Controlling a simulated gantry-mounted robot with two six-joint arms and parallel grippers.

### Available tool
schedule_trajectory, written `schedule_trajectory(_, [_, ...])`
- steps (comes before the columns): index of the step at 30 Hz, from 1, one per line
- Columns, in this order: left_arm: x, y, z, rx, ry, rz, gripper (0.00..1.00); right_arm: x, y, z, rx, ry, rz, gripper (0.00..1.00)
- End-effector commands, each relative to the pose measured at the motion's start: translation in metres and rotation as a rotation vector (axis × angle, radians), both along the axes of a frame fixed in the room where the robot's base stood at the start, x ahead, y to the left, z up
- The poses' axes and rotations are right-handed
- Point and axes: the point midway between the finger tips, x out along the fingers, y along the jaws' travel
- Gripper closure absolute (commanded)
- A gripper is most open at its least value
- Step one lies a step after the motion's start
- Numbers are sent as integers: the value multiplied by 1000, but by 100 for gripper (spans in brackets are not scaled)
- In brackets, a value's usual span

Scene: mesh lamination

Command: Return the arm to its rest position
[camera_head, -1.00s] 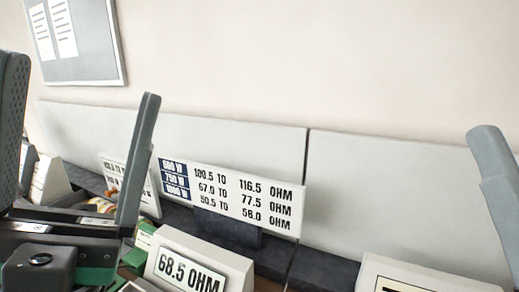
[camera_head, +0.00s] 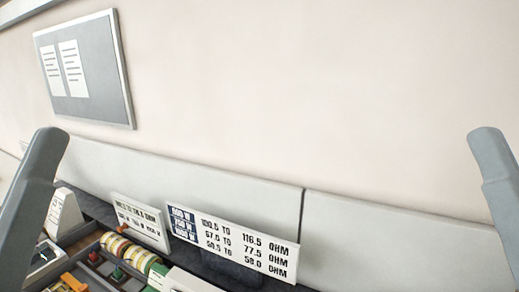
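My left gripper (camera_head: 38,180) shows at the left edge as one grey finger pointing up. The rest of it is outside the picture. My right gripper (camera_head: 495,185) shows at the right edge, also as one grey finger, with the rest cut off. Neither opening can be judged, since only one finger of each is seen. Both visible fingers stand at about the same height, near opposite edges, and nothing is seen held by them.
Low along the wall stand a resistance sign (camera_head: 235,242), a smaller sign (camera_head: 141,221) and a grey panel (camera_head: 400,240). Striped rolls (camera_head: 128,252) and an orange part (camera_head: 72,284) lie at lower left. A notice board (camera_head: 86,72) hangs above.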

Motion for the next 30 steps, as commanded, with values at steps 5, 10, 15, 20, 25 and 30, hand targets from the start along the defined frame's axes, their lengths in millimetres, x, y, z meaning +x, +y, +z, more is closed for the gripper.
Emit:
schedule_trajectory(5, [0, 0, 113, -1, 0, 1, 19, 0, 0, 113, 0, 0, 0, 50])
schedule_trajectory(10, [0, 0, 155, -1, 1, 1, 19, 0, 0, 156, 0, 0, 0, 50])
schedule_trajectory(15, [0, 0, 160, -1, 1, 1, 19, 0, 0, 160, 0, 1, 0, 50])
schedule_trajectory(20, [0, 0, 157, -1, 0, 1, 19, 0, 0, 157, 0, 1, 0, 50])
schedule_trajectory(25, [0, 0, 158, -1, 0, 1, 19, 0, 0, 157, 0, 1, 0, 50])
schedule_trajectory(30, [0, 0, 158, -1, 0, 1, 19, 0, 0, 157, 0, 1, 0, 50])
